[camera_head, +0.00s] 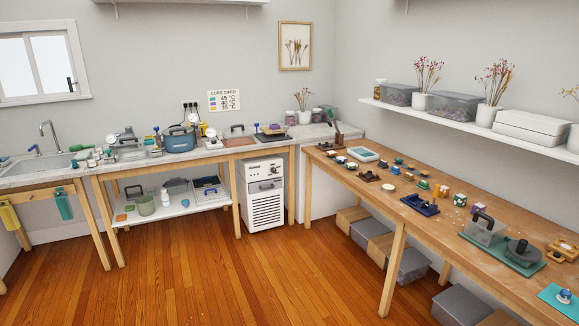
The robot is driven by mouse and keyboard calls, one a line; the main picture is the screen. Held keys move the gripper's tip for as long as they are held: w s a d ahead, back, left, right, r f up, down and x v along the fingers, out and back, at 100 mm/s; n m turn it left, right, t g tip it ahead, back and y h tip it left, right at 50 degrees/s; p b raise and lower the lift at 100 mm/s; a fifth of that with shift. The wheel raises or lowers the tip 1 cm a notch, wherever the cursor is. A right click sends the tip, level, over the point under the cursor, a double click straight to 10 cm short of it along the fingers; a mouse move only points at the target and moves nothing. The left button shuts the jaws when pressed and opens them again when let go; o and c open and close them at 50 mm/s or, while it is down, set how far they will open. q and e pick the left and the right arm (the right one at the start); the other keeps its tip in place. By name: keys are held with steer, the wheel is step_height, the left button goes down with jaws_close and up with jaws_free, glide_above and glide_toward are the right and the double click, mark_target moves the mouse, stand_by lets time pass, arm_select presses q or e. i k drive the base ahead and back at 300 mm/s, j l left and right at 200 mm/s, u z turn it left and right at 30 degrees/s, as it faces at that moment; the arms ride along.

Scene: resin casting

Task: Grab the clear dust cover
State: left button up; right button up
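A clear box-shaped cover with a dark handle on top (484,233) stands on a green mat (528,270) on the right wooden table. It looks like the clear dust cover and stands upright beside a dark round device (520,252). Other clear covers or containers show on the back counter, one near its middle (237,138) and one further left (130,152); I cannot tell exactly what they are. Neither of my grippers is in view.
The right wooden table (440,244) holds several small pots, blocks and trays. Storage boxes (407,262) sit beneath it. A white cabinet (263,200) stands under the back counter. The wooden floor (240,280) in front is clear.

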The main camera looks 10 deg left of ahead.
mark_target(232, 136)
steer(key=i+j+u, duration=0.3)
steer(key=i, duration=0.65)
steer(key=i+u, duration=0.35)
steer(key=i, duration=0.65)
